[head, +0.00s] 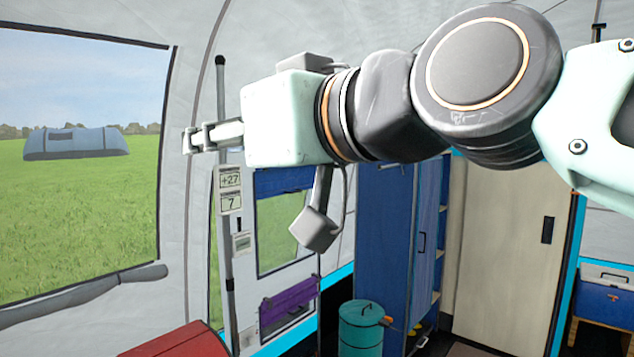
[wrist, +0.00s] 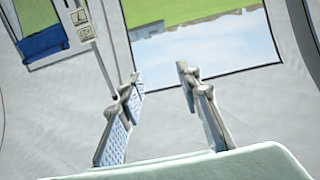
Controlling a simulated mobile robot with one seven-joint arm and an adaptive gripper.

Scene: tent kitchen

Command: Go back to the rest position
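My gripper (head: 190,140) is raised high and points left in the head view, in front of the tent wall and near the large window. In the wrist view my gripper (wrist: 160,85) shows two fingers standing well apart with nothing between them. My arm stretches across the upper right of the head view.
A red object (head: 180,342) is at the bottom left. A teal canister (head: 361,328) stands before a blue cabinet (head: 385,240). A cream door (head: 500,250) is to the right. A grey pole (head: 222,110) stands behind my gripper.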

